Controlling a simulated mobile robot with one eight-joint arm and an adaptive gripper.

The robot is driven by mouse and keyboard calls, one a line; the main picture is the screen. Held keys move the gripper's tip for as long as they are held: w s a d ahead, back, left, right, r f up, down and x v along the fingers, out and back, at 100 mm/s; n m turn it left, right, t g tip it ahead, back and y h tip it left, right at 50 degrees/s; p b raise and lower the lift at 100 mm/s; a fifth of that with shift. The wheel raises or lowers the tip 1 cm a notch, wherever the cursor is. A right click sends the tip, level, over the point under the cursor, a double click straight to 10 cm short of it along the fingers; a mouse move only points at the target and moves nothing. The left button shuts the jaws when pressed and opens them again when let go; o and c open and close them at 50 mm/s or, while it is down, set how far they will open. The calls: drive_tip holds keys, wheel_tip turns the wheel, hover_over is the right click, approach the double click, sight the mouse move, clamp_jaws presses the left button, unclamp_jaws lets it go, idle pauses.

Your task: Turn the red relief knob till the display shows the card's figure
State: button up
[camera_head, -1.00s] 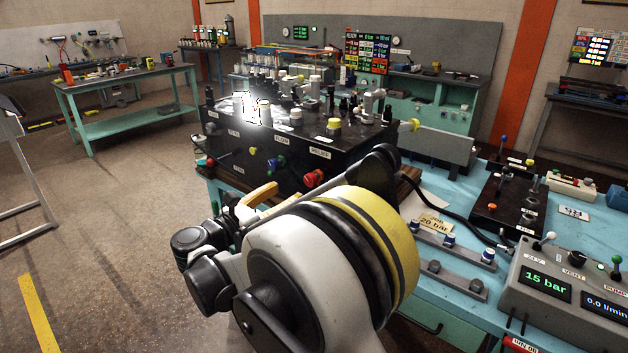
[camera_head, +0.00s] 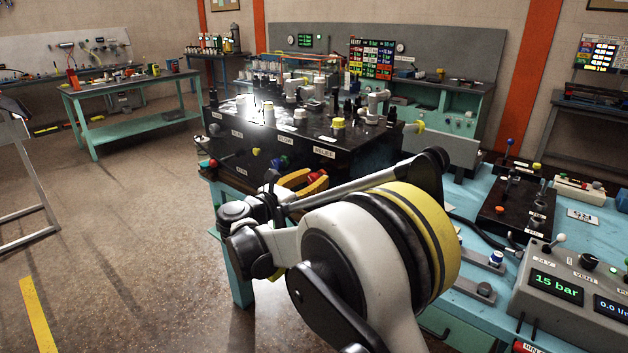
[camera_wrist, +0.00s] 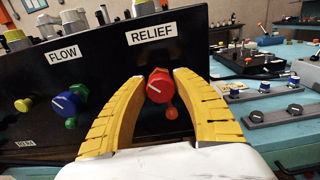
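The red relief knob (camera_wrist: 159,86) sits on the front of a black valve block (camera_wrist: 35,112), below a RELIEF label (camera_wrist: 152,33). My gripper (camera_wrist: 151,75) is open, its yellow fingers on either side of the red knob, with gaps visible in the wrist view. In the head view the red knob (camera_head: 317,175) shows beside the yellow fingers (camera_head: 300,182), partly covered. The display (camera_head: 556,287) on the grey box at right reads 15 bar. The card is hidden behind my arm in the head view now; earlier it read "JOB 20 bar".
A blue knob (camera_wrist: 66,104) under the FLOW label, a green knob and a yellow knob (camera_wrist: 23,105) stand left of the red knob. A small red-orange piece (camera_wrist: 171,113) hangs just below it. Grey rails with fittings (camera_wrist: 275,117) lie on the blue bench at right.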

drive_tip(key=c, duration=0.6)
drive_tip(key=shift+o, duration=0.2)
drive_tip(key=shift+m, duration=0.3)
drive_tip(key=m+p, duration=0.1)
drive_tip(key=m, duration=0.2)
drive_tip(key=shift+m, duration=0.3)
drive_tip(key=shift+d+m+p, duration=0.1)
drive_tip(key=shift+m+p, duration=0.25)
drive_tip(key=shift+m, duration=1.85)
drive_tip(key=o, duration=1.2)
